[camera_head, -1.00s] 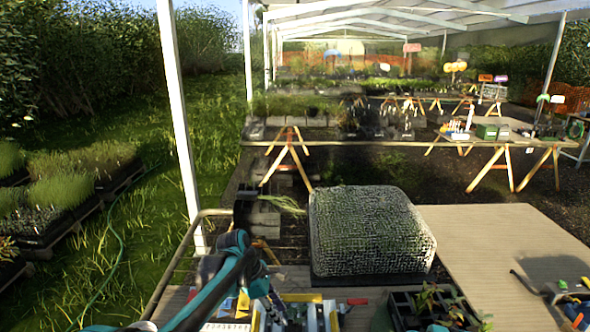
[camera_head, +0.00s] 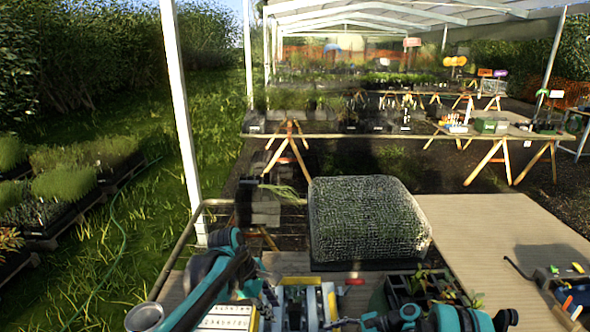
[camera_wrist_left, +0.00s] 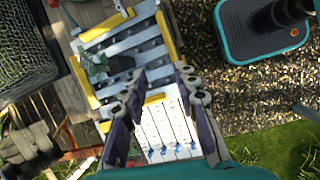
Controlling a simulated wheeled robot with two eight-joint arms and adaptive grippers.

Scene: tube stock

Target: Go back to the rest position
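My left gripper (camera_wrist_left: 160,76) is open in the left wrist view. Its two dark fingers stand apart with nothing between them.
A mesh-covered block of plants (camera_head: 365,220) stands behind the rack. A dark seedling tray (camera_head: 400,285) is to the right of the rack. A tool box (camera_head: 565,290) sits at the far right. The wooden board (camera_head: 480,235) between is largely clear.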

